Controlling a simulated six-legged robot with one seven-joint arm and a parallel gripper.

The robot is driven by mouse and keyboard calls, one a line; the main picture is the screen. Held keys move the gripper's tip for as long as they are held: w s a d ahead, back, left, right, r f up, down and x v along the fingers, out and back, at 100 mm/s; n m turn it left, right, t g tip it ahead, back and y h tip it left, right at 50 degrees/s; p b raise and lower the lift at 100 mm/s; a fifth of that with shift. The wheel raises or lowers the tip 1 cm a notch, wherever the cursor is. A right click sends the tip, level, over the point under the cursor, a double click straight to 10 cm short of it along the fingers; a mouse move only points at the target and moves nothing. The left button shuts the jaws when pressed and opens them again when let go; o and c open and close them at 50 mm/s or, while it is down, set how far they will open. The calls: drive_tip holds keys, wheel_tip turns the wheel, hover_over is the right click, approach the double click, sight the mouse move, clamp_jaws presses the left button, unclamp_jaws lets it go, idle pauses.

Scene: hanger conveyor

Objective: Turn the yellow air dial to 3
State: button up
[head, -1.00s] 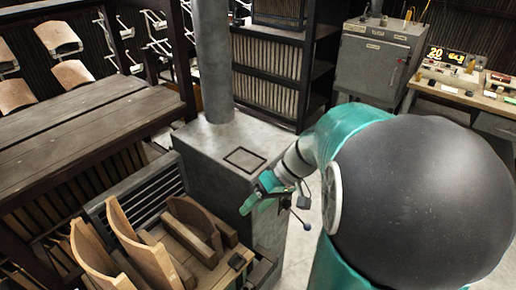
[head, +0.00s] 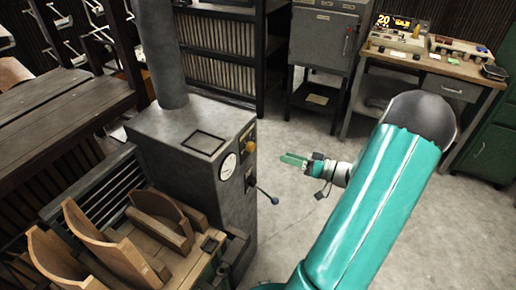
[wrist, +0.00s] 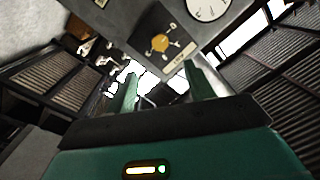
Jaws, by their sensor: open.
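The yellow air dial (head: 250,147) sits on the right-hand face of the grey machine (head: 190,135). In the wrist view the yellow dial (wrist: 160,43) is a round knob on a dark plate with small marks around it, above and between my fingers. The marks are too small to read. My gripper (head: 284,159) is open and empty, in the air to the right of the dial and apart from it. Both green fingers (wrist: 163,82) show in the wrist view.
A round white gauge (head: 228,167) is beside the dial, and a lever with a dark ball end (head: 274,200) sticks out below. Curved wooden pieces (head: 95,245) lie at the lower left. Clear floor (head: 290,215) lies right of the machine.

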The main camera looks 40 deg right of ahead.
sight(254, 147)
drive_tip(key=x, duration=1.1)
drive_tip(key=shift+w+a, duration=0.2)
drive_tip(key=shift+w, duration=0.15)
drive_tip(key=c, duration=1)
drive_tip(key=shift+o, duration=0.2)
